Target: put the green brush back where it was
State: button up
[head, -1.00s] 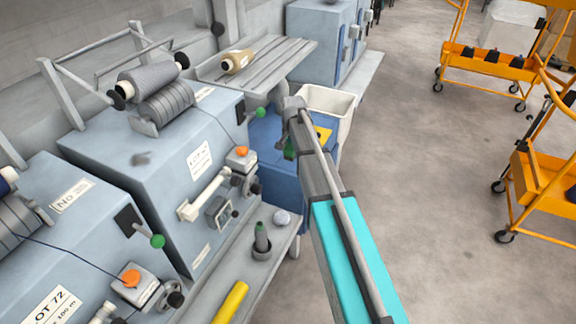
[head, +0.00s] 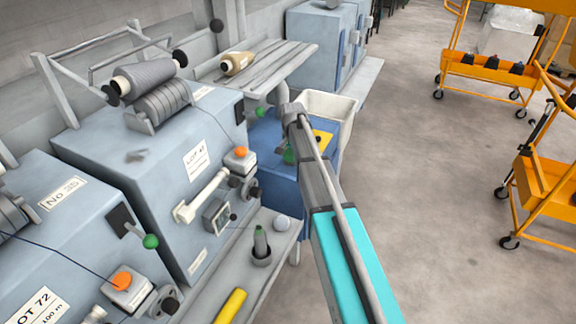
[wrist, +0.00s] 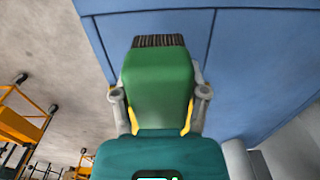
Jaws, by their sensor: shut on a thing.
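The green brush (wrist: 158,80) is between the two fingers of my gripper (wrist: 159,102) in the wrist view, with its dark bristles pointing up in the picture. My gripper is shut on it. In the head view only a small green part of the brush (head: 289,156) shows beside the end of my arm, which hides most of the gripper. The brush is over or in front of a blue cabinet (head: 278,178), whose blue panels also fill the wrist view (wrist: 255,60). I cannot tell how far apart they are.
A white bin (head: 343,108) stands behind the cabinet. Grey-blue spinning machines (head: 160,180) line the left. A low shelf (head: 275,255) holds a greenish pointed item (head: 260,240) in a round holder and a yellow tube (head: 230,306). Orange trolleys (head: 490,68) stand right; the floor between is clear.

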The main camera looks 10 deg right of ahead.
aim_at(292, 164)
jog(key=shift+w+f+b, duration=0.15)
jog(key=shift+f+b, duration=1.35)
jog(key=shift+f, duration=0.25)
jog(key=shift+f, duration=0.15)
jog(key=o, duration=1)
jog(key=shift+r, duration=0.2)
notch_tip(292, 164, up, 12)
jog(key=p, duration=1.2)
